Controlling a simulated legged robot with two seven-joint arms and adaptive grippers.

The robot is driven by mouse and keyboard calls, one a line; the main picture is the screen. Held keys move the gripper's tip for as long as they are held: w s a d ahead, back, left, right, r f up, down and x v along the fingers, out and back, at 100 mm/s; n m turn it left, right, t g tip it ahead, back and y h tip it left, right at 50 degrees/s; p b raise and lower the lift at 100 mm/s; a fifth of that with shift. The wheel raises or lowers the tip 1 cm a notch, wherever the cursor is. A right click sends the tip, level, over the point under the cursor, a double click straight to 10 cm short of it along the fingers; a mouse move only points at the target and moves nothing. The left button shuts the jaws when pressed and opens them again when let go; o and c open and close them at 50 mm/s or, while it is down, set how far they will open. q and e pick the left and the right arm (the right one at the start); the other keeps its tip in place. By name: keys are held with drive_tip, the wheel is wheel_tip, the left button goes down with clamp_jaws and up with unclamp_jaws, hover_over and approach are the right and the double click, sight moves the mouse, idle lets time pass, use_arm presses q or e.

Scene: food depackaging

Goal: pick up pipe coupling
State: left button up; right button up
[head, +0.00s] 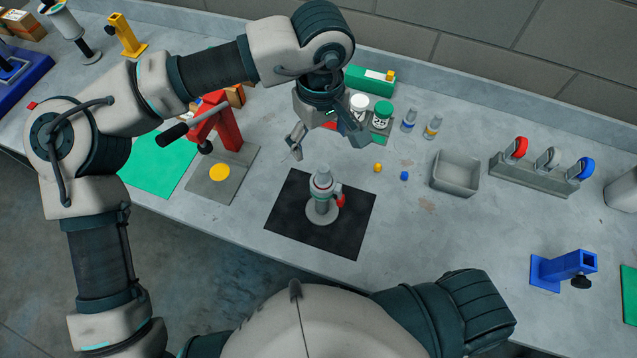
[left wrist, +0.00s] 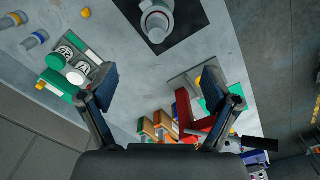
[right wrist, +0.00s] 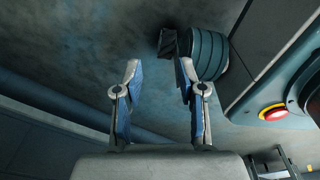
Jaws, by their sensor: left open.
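A grey upright fitting with a red side part (head: 322,190), which looks like the pipe coupling, stands on a black mat (head: 285,215). It also shows at the top of the left wrist view (left wrist: 157,20). My left gripper (head: 330,146) is open and empty, above and behind the fitting, apart from it. Its spread fingers (left wrist: 158,88) show in the left wrist view with nothing between them. My right gripper (right wrist: 158,80) shows only in the right wrist view, with its fingers apart and empty, away from the fitting.
A red press (head: 228,128) stands left of the mat. White and green-lidded jars (head: 381,116) are behind it. A grey bin (head: 455,173), small yellow (head: 377,168) and blue (head: 404,176) pieces and a blue stand (head: 563,268) lie to the right. The table's front right is mostly clear.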

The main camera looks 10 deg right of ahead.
sight(321, 168)
use_arm(q)
drive_tip(key=f, duration=0.5)
drive_tip(key=s+f, duration=0.1)
drive_tip(key=f, duration=0.1)
drive_tip(key=shift+f, duration=0.35)
drive_tip(key=f, duration=0.2)
drive_tip(key=f+p, duration=0.1)
drive_tip(key=shift+w+f, duration=0.3)
drive_tip(key=shift+f, duration=0.05)
drive_tip(key=f, duration=0.3)
drive_tip(key=f+p, duration=0.1)
drive_tip(key=shift+w+d+f, duration=0.1)
drive_tip(key=shift+d+f, duration=0.15)
drive_tip(key=shift+d, duration=0.1)
drive_tip(key=shift+f, duration=0.15)
drive_tip(key=c, duration=1.6)
clamp_jaws()
use_arm(e)
drive_tip(key=s+r, duration=0.2)
drive_tip(key=shift+s, duration=0.4)
use_arm(q)
drive_tip(key=shift+r, duration=0.2)
